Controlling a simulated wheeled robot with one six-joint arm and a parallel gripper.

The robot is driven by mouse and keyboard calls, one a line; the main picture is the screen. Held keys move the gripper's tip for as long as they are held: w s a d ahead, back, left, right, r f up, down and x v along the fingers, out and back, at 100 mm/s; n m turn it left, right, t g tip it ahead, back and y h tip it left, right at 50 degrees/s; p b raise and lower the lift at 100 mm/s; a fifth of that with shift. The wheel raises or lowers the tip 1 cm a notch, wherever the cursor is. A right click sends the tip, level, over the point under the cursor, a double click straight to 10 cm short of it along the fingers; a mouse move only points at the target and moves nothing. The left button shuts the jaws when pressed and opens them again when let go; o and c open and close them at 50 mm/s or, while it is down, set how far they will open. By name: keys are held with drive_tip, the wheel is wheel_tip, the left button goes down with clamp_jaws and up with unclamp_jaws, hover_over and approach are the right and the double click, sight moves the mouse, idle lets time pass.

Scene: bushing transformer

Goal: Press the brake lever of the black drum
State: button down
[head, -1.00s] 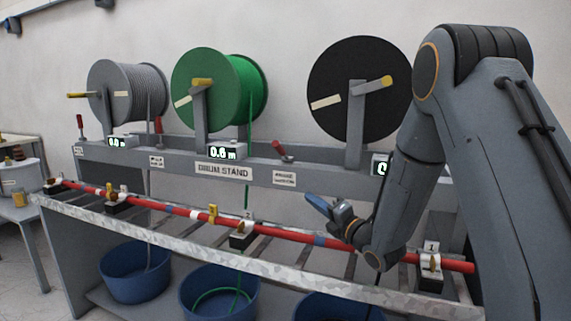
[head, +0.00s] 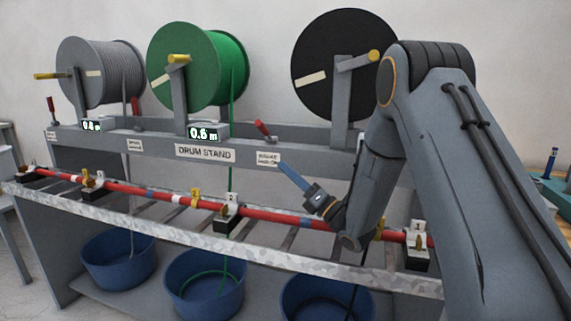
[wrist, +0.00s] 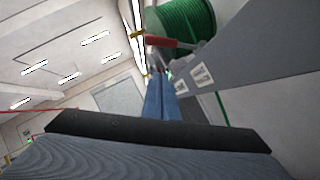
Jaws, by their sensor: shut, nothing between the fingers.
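The black drum (head: 340,65) is on the right of the drum stand (head: 205,154), with a yellow-ended crank in front. A red-handled lever (head: 264,129) stands on the stand's beam left of the black drum and leans left. It also shows in the wrist view as a red handle (wrist: 175,43) beyond my fingertips, in front of the green drum. My gripper (head: 282,165) is shut and empty. Its blue fingers point up and left, with the tips just below the lever and the label beside it. They look apart from the lever. The fingers show together in the wrist view (wrist: 157,77).
The green drum (head: 195,68) and grey drum (head: 100,70) stand to the left, each with an upright red lever nearby. A red rail (head: 150,191) with clamps runs across the slatted bench (head: 120,220) below my gripper. Blue tubs (head: 205,297) sit underneath.

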sight(265, 132)
drive_tip(key=w+a+r+p, duration=0.2)
drive_tip(key=w+a+r, duration=0.3)
drive_tip(key=w+r, duration=0.1)
drive_tip(key=shift+w+a+r, duration=0.15)
drive_tip(key=shift+w+r, duration=0.25)
drive_tip(key=shift+w, duration=0.1)
drive_tip(key=shift+a+r+p, duration=0.1)
drive_tip(key=shift+r+p, duration=0.1)
drive_tip(key=shift+p, duration=0.1)
